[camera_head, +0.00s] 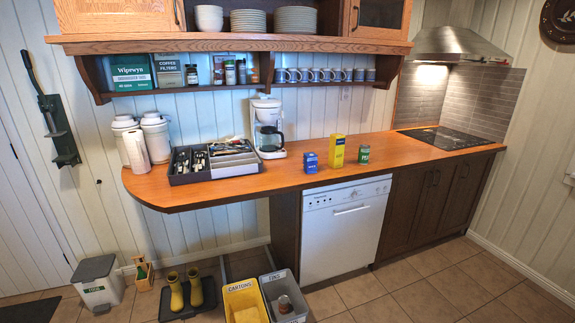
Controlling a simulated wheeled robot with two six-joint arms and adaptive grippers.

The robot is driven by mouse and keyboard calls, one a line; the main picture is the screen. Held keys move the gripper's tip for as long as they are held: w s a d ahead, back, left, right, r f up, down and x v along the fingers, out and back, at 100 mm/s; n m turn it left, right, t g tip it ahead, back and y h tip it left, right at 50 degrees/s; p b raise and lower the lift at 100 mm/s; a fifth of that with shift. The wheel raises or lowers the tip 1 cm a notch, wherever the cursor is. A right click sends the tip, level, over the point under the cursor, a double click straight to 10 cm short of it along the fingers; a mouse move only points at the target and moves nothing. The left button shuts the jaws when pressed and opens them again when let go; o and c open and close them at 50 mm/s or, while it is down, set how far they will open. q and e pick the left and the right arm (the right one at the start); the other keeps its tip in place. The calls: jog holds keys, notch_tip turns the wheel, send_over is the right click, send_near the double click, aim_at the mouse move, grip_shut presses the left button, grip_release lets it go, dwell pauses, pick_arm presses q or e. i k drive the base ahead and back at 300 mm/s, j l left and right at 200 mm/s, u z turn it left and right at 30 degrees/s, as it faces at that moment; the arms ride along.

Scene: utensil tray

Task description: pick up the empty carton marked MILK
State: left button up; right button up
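No lettering that reads MILK is legible at this size. A small blue carton (310,162) stands upright on the wooden counter (235,186), right of the coffee maker. A taller yellow carton (337,150) stands upright just right of it, and a green can (364,154) stands right of that. Neither of my grippers is in view.
A utensil tray (176,179) and a coffee maker (268,125) occupy the counter's left and middle. On the floor are a yellow bin marked CARTONS (229,290) and a grey bin (268,283) with a can inside. Counter right of the green can is clear up to the hob (446,138).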

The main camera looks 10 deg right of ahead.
aim_at(310, 165)
jog(key=i+l+u, duration=0.3)
jog(key=l+u, duration=0.25)
jog(key=l, duration=0.2)
jog(key=i+l+u, duration=0.1)
jog(key=l+u, duration=0.2)
jog(key=l, duration=0.15)
jog(key=l+u, duration=0.3)
jog(key=i+l, duration=0.05)
jog(key=l, duration=0.05)
